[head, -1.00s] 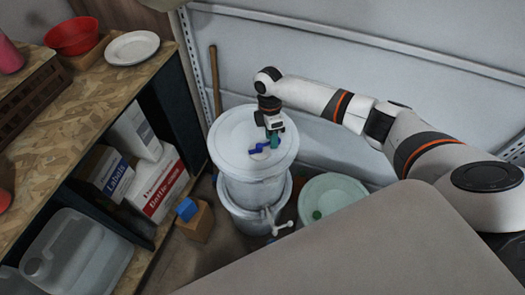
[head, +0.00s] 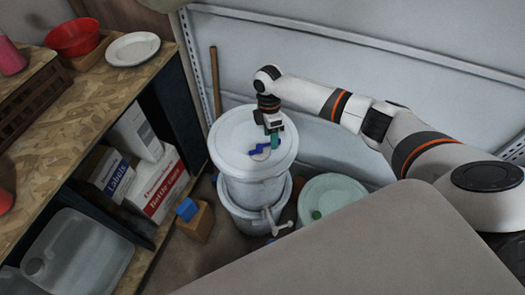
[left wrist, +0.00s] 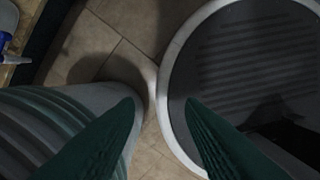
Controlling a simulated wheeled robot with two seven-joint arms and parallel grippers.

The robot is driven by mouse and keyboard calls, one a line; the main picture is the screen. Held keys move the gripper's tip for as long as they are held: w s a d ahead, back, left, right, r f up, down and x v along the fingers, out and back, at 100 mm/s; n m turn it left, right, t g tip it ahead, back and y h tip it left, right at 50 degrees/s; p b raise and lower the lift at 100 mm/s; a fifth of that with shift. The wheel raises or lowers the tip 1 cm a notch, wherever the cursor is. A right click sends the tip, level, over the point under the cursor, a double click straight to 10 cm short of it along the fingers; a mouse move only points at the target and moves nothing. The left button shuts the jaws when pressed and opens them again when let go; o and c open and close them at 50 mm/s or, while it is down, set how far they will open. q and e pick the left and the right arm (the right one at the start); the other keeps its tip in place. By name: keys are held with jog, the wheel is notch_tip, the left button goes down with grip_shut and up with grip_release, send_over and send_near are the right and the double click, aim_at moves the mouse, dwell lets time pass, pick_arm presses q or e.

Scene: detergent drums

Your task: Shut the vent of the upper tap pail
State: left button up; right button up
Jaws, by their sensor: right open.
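The upper tap pail (head: 252,178) is white, upright and stacked on another white pail (head: 232,217). On its pale lid (head: 232,133) lies a blue vent piece (head: 258,150) beside a small whitish round part. My right gripper (head: 273,142) is open and points down at the lid, close to the right end of the blue piece; whether it touches is too small to tell. My left gripper (left wrist: 162,102) is outside the head view; in its wrist view its green fingers are apart with nothing between them, over a gap between a ribbed pale drum and a round dark-topped thing.
A pale green drum (head: 328,192) stands right of the pails. A whitish tap (head: 275,222) sticks out from the lower pail. A wooden shelf (head: 95,95) with boxes and jugs is at left. A wooden box (head: 197,222) stands on the floor between.

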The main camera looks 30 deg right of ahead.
jog(key=r+p, duration=0.1)
jog(key=r, duration=0.1)
jog(key=w+r+p, duration=0.1)
jog(key=r, duration=0.1)
jog(key=shift+d+p, duration=0.1)
jog(key=shift+p, duration=0.3)
notch_tip(320, 180, up, 12)
jog(key=w+b, duration=0.1)
jog(key=w, duration=0.1)
jog(key=shift+w+d+f+b, duration=0.15)
jog(key=shift+b, duration=0.25)
